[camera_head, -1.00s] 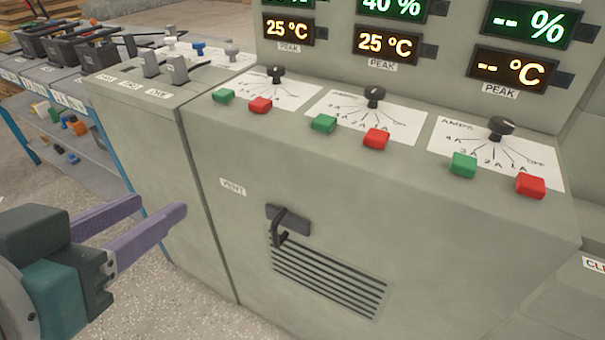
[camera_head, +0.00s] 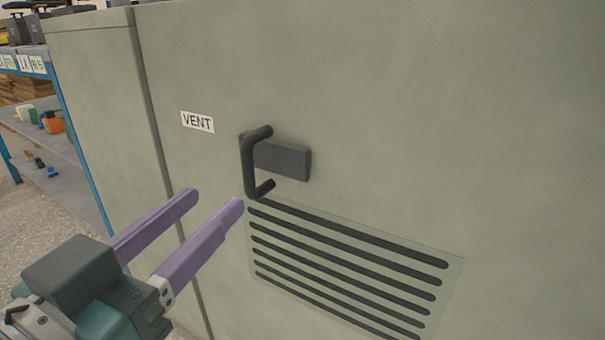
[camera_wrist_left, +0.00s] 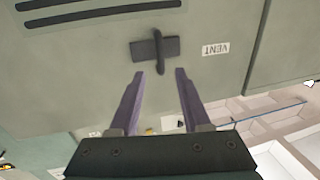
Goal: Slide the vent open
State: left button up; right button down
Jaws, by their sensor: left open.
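The vent handle (camera_head: 250,165) is a dark bent bar on a dark block (camera_head: 283,160) on the front of the grey-green cabinet. The slotted vent grille (camera_head: 345,268) lies just below it, with dark slots showing. A "VENT" label (camera_head: 197,121) is up and left of the handle. My left gripper (camera_head: 218,203), with purple fingers, is open and empty, left of and a little below the handle. In the left wrist view the handle (camera_wrist_left: 158,50) appears beyond the tips of the gripper (camera_wrist_left: 160,73), roughly between them and apart from them. My right gripper is not in view.
The grey-green cabinet front (camera_head: 430,120) fills most of the view and is bare right of the handle. A blue-framed shelf (camera_head: 75,150) with small coloured items stands at the left. The floor (camera_head: 50,220) shows below it.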

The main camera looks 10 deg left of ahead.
aim_at(246, 170)
pick_arm(q)
jog(key=w+b, duration=0.1)
jog(key=w, duration=0.2)
jog(key=w+d+b, duration=0.1)
jog(key=w, duration=0.2)
jog(key=w+b, duration=0.1)
jog(key=w, duration=0.2)
jog(key=shift+d, duration=0.2)
grip_shut()
dwell(1.1)
